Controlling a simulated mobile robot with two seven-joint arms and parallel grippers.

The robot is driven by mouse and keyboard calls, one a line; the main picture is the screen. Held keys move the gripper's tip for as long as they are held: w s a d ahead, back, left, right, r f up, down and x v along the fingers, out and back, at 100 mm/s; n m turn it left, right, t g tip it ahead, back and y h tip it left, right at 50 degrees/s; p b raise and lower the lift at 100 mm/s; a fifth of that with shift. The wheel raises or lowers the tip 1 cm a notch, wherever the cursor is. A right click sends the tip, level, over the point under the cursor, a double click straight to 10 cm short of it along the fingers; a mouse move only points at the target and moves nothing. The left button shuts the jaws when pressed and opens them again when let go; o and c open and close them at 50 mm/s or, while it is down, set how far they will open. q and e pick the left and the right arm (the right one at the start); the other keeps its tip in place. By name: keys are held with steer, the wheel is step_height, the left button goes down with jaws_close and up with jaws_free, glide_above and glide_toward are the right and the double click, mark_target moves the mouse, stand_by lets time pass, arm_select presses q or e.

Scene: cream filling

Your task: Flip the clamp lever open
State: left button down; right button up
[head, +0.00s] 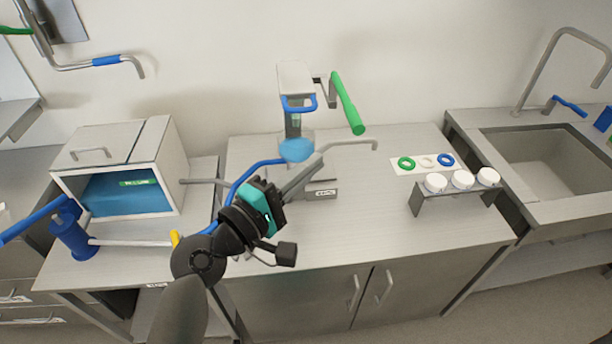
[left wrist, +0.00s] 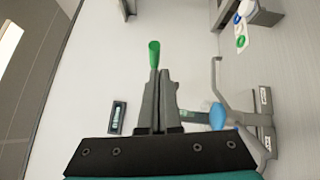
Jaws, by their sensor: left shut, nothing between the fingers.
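The filling machine stands against the wall at the back of the middle counter. It has a pale top (head: 295,77), a blue loop handle (head: 299,104), a blue bowl-like part (head: 296,150) and a green-handled lever (head: 347,103) slanting at its right. I cannot tell which part is the clamp lever. My left gripper (head: 318,163) is shut and empty, in front of the machine and below the green handle. In the left wrist view, its shut fingers (left wrist: 160,75) point toward the green handle (left wrist: 154,54), which shows beyond their tips. The blue part (left wrist: 220,115) lies to their right.
A bent grey bar (head: 350,145) sticks out right of the machine. A box with a blue inside (head: 130,195) stands left. A white card (head: 423,163) with coloured rings and a rack (head: 455,196) with white-topped items are right, before the sink (head: 550,160).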

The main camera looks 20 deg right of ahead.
arm_select(q)
steer(key=shift+s+a+f, duration=0.1)
steer(key=shift+s+a, duration=0.15)
steer(key=shift+s, duration=0.3)
steer(key=shift+s+a, duration=0.2)
steer(key=shift+s, duration=0.3)
arm_select(e)
steer(key=shift+a, duration=1.05)
steer(key=shift+d, duration=0.1)
